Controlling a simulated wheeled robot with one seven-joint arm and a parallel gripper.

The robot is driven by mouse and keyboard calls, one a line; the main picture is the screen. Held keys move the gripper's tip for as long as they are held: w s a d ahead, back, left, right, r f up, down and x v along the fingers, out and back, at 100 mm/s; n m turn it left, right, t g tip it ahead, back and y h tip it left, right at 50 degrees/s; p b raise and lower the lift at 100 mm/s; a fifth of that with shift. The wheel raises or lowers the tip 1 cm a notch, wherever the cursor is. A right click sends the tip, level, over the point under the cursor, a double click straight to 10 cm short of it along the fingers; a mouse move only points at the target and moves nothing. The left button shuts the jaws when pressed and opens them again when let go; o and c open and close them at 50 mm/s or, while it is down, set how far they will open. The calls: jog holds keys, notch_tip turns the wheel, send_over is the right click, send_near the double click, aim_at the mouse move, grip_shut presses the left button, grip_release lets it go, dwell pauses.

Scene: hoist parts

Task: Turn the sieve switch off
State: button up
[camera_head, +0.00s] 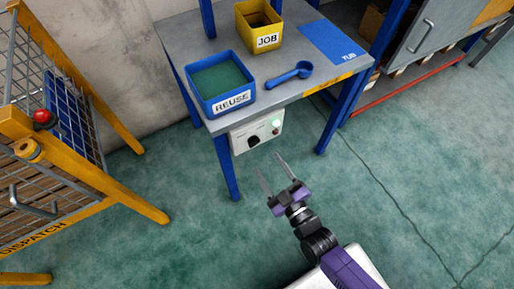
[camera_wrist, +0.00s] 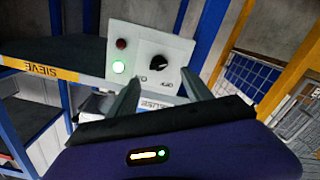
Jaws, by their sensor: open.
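The sieve switch is a black rotary knob (camera_head: 253,141) on a pale control box (camera_head: 238,145) under the table's front edge. In the wrist view the knob (camera_wrist: 159,62) sits beside a lit green lamp (camera_wrist: 119,67) and a dark red lamp (camera_wrist: 121,44). Small ON and OFF marks are near the knob, partly blurred; which one it points at I cannot tell. My gripper (camera_head: 271,165) is open and empty, in front of and below the box, apart from the knob. In the wrist view its fingers (camera_wrist: 161,85) straddle the view below the knob.
The table holds a blue REUSE bin (camera_head: 220,105), a yellow JOB bin (camera_head: 259,42), a blue spoon-like tool (camera_head: 288,75) and a blue mat (camera_head: 333,43). Blue table legs (camera_head: 226,168) flank the box. A yellow DISPATCH rack (camera_head: 100,181) stands left. The green floor in front is clear.

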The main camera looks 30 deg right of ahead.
aim_at(255, 145)
jog(key=w, duration=0.8)
jog(key=shift+r+b, duration=0.25)
jog(key=shift+b, duration=0.15)
jog(key=shift+s, duration=0.1)
grip_shut()
